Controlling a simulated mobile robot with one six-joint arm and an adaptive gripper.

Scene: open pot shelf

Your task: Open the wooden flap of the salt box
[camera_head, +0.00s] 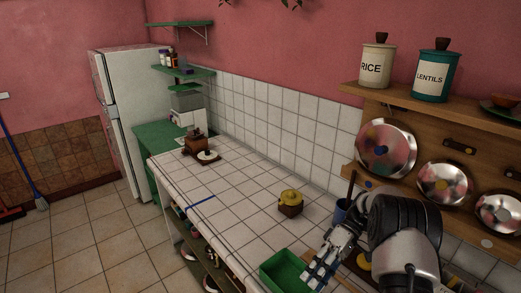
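I cannot make out for sure a salt box with a wooden flap in this view. My gripper (325,266) is at the lower middle right, low over the front of the white tiled counter (245,199). It is beside the right end of a green tray and partly overlaps it in the picture. The finger gap is too small and cluttered to read, and no held thing can be made out. My dark and silver arm hides part of the counter's right end and what stands there.
A small brown box with a yellow top (290,198), a green tray (283,270), a blue cup (341,211) and a brown grinder-like object (196,145) stand on the counter. A wooden wall shelf (400,105) bears canisters, with pans hung below. The counter's middle is mostly clear.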

